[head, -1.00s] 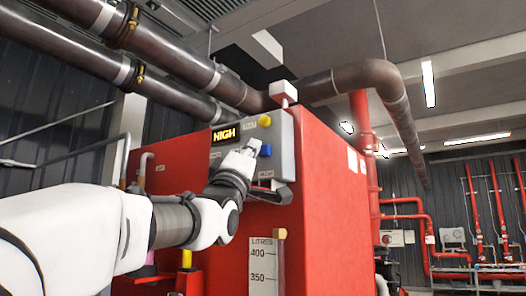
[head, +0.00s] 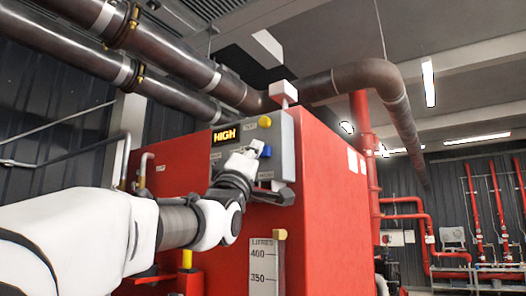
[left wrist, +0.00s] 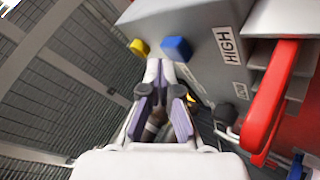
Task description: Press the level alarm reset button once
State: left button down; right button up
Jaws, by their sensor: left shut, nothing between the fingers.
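A grey control panel (head: 284,148) sits on the corner of a red tank. Its lit display (head: 225,134) reads HIGH. A yellow button (head: 265,121) is at its upper right, with a blue button (head: 265,151) below it. The left wrist view also shows the yellow button (left wrist: 139,47) and the blue button (left wrist: 176,48). The small labels are too blurred to tell which is the reset. My left gripper (head: 253,149) is shut and empty, its fingertips (left wrist: 160,68) close to the blue button; I cannot tell if they touch. My right gripper is not in view.
The red tank (head: 330,190) fills the centre, with a litres gauge (head: 264,265) on its front. Dark pipes (head: 180,50) run overhead. In the left wrist view a red handle (left wrist: 270,100) stands out to the right of the gripper.

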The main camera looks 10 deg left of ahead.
pick_arm(q)
jog(key=shift+r+p, duration=0.25)
jog(key=shift+p, duration=0.05)
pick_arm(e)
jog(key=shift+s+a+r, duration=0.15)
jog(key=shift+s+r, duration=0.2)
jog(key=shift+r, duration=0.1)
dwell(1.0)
pick_arm(q)
jog(key=shift+f+b, duration=0.5)
jog(key=shift+b, duration=0.25)
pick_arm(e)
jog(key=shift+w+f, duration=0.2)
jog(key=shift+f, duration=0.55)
